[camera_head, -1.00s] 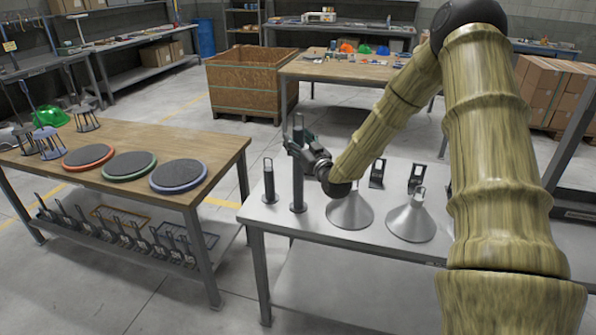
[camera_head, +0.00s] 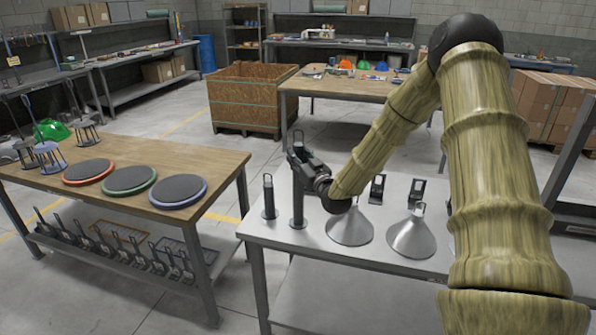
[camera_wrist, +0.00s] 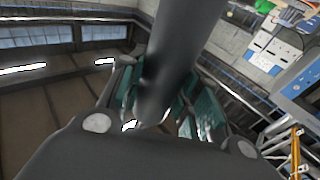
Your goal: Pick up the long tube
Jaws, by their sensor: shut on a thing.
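The long tube (camera_head: 298,198) is a dark grey upright cylinder with a round base on the left part of the pale table (camera_head: 300,245). My gripper (camera_head: 299,155) is shut on its upper part, coming in from the right. In the wrist view the long tube (camera_wrist: 165,75) runs between the teal finger pads (camera_wrist: 160,95). Its base appears to rest on the table, though any small gap is too small to tell. The fingers hide part of its top.
A shorter dark tube (camera_head: 268,197) stands just left of the long one. Two grey conical hoods (camera_head: 350,228) (camera_head: 412,236) and two small dark holders (camera_head: 377,189) (camera_head: 416,190) are to the right. A wooden table (camera_head: 225,160) with round discs stands at left.

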